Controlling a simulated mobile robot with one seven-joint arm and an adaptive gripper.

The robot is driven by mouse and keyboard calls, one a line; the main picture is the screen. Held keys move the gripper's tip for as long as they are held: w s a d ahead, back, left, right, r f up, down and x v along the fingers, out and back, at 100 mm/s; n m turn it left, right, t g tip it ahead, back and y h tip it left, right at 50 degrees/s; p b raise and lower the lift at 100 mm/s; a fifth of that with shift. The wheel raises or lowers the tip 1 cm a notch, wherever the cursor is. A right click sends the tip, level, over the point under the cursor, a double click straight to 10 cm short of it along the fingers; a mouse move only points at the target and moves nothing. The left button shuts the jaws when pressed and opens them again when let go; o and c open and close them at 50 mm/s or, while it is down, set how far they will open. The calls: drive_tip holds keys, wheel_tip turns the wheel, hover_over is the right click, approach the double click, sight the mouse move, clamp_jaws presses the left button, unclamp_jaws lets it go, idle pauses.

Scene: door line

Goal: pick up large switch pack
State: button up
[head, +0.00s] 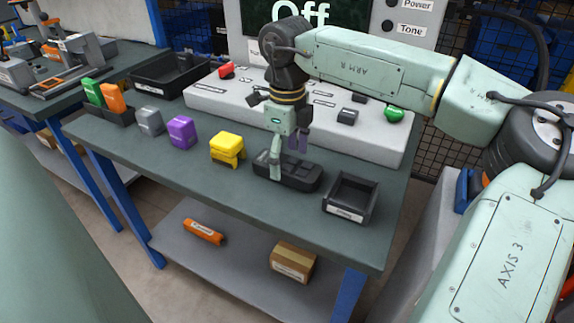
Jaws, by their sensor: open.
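A wide, dark grey block with raised parts on top (305,179), which looks like the large switch pack, lies flat near the middle of the workbench. My gripper (287,155) points down just above and behind it, open and empty between the fingers. One pale green finger reaches down in front of the block's upper side and hides a little of it. I cannot tell whether that finger touches the block.
A small open black tray (350,198) stands right of the block; a yellow part (227,148), a purple part (181,132) and a grey part (149,121) stand to the left. A long pale fixture (385,146) runs behind. Bare bench (215,185) lies in front.

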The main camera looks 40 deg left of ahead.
drive_tip(key=shift+f, duration=1.4)
drive_tip(key=shift+c, duration=0.4)
drive_tip(key=c, duration=1.3)
drive_tip(key=shift+o, duration=0.2)
drive_tip(key=shift+r, duration=0.1)
drive_tip(key=shift+r, duration=0.55)
wheel_tip(320, 180, up, 2)
drive_tip(key=shift+r+b, duration=0.1)
drive_tip(key=shift+b, duration=0.5)
drive_tip(key=s+d+r+b, duration=0.1)
drive_tip(key=s+b, duration=0.3)
drive_tip(key=s, duration=1.2)
drive_tip(key=shift+d+r, duration=0.15)
drive_tip(key=shift+r, duration=0.15)
